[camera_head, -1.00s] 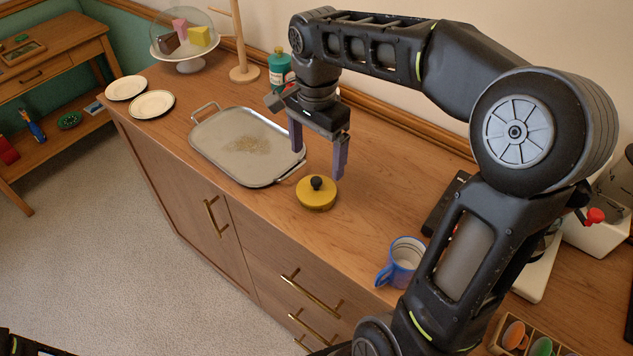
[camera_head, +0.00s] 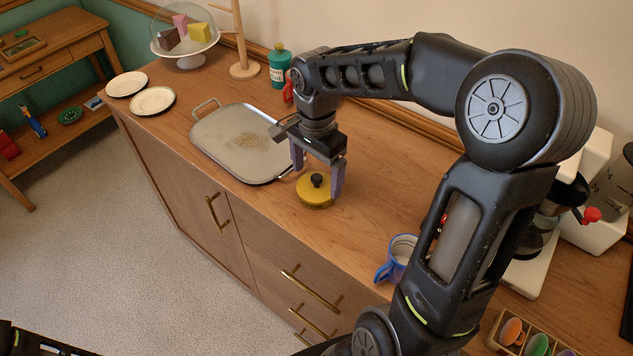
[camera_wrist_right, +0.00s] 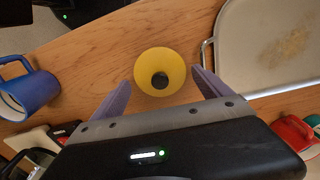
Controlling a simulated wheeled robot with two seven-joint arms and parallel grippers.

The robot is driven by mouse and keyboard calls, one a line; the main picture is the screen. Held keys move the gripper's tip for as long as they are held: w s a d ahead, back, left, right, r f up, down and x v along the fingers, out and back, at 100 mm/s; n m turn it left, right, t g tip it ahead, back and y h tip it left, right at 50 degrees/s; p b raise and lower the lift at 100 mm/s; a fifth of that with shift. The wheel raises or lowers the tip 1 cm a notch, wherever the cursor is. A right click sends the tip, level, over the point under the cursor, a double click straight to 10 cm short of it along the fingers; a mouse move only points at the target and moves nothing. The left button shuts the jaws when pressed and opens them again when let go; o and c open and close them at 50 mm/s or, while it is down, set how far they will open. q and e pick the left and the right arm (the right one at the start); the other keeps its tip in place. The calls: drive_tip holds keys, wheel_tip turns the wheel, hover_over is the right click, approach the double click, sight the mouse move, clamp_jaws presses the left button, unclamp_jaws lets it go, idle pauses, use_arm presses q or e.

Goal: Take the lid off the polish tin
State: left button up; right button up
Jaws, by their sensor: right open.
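The polish tin (camera_head: 314,197) is a low round yellow tin on the wooden cabinet top, near its front edge. Its yellow lid (camera_head: 304,185) with a black knob (camera_head: 317,180) is on it. My right gripper (camera_head: 316,184) is open, its purple fingers reaching down on either side of the lid. In the right wrist view the lid (camera_wrist_right: 148,72) shows between and just ahead of the two spread fingertips (camera_wrist_right: 160,82), with no visible contact. Most of the tin is hidden below the lid there. My left gripper is not in view.
A silver tray (camera_head: 205,132) with crumbs lies close to the left of the tin. A blue mug (camera_head: 385,272) stands to the right, partly behind my arm. A green bottle (camera_head: 279,67) stands at the back. Bare wood surrounds the tin's right side.

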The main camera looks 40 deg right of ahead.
drive_tip(key=shift+f, duration=0.65)
drive_tip(key=shift+c, duration=0.2)
drive_tip(key=c, duration=1.4)
drive_tip(key=shift+s, duration=0.1)
clamp_jaws()
drive_tip(key=shift+a+f, duration=0.1)
drive_tip(key=shift+f, duration=0.05)
